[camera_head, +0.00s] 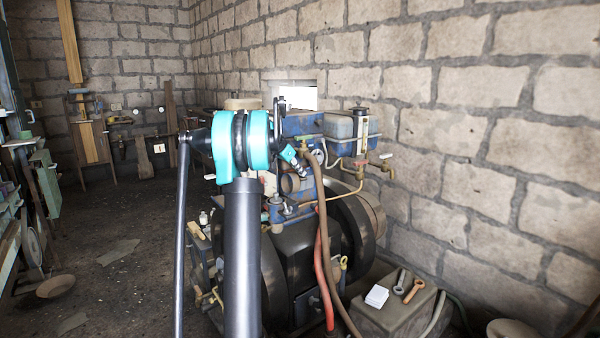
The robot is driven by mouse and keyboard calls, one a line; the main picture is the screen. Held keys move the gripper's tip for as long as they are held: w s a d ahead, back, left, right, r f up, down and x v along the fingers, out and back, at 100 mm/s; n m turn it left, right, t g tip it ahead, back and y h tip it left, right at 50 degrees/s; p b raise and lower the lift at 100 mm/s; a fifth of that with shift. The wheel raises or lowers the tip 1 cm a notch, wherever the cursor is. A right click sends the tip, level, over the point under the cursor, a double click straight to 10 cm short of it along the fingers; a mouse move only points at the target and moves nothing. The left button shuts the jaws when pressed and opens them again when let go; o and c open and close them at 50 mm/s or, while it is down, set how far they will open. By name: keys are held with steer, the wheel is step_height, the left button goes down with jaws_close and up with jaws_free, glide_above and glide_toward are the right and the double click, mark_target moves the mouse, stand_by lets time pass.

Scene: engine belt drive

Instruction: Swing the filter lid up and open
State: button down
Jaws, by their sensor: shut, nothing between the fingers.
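The blue engine (300,123) stands against the block wall. I cannot tell for certain which part is the filter lid. A beige round cap (243,103) shows just above my teal arm joints, its lower part hidden. A brownish round housing (292,184) sits on the engine's front, partly behind my arm's end. My gripper (302,171) is small in view, beyond the teal joints, over the engine's front near that housing. It looks shut and empty; whether it touches anything cannot be told.
A grey tank (346,125) with a cap and brass taps (386,165) stand right of my gripper. A brown hose (325,230) and a red hose (325,270) hang in front. A low box (395,310) holds tools. Floor at left (130,275) is mostly clear.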

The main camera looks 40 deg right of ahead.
steer(key=v, duration=1.2)
